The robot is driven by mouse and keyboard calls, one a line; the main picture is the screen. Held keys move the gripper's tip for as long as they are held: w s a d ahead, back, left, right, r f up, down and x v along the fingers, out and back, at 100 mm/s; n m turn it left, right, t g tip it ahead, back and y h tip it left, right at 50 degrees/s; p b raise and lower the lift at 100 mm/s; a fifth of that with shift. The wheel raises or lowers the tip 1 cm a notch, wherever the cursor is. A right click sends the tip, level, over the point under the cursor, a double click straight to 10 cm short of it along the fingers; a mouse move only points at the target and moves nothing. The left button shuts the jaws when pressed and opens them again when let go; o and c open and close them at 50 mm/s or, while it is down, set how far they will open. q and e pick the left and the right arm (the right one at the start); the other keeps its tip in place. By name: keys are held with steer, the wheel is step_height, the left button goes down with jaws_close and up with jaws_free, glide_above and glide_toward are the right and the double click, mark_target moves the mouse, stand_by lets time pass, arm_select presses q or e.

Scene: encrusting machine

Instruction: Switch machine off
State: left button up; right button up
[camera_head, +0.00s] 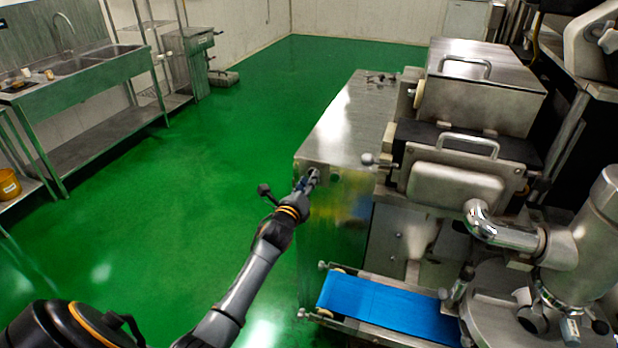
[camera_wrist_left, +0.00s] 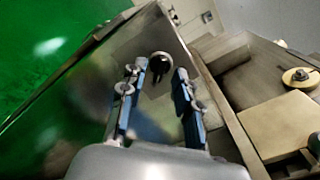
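The encrusting machine (camera_head: 350,125) is a steel unit at the centre right of the head view. In the left wrist view, a dark switch with a pale metal ring (camera_wrist_left: 159,63) sits on its steel panel (camera_wrist_left: 95,85). My left gripper (camera_head: 310,178) is at the panel's upper left part in the head view, and it hides the switch there. In the wrist view the fingers of this gripper (camera_wrist_left: 159,88) are apart, with the switch showing between and just beyond their tips. I see nothing held between them. Contact cannot be told. My right gripper is in neither view.
A blue conveyor belt (camera_head: 388,308) juts out low on the machine, below my left gripper. Steel lids with handles (camera_head: 468,140) and a curved pipe (camera_head: 505,232) stand to the right. A sink bench (camera_head: 75,65) is at far left. The green floor (camera_head: 200,150) between is clear.

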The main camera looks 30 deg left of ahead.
arm_select(q)
steer(key=shift+w+a, duration=0.1)
steer(key=shift+w, duration=0.45)
jaws_close()
steer(key=shift+n, duration=0.3)
steer(key=n+b, duration=0.1)
steer(key=n, duration=1.6)
steer(key=shift+f+b, duration=0.15)
steer(key=shift+b, duration=0.2)
steer(key=shift+n, duration=0.4)
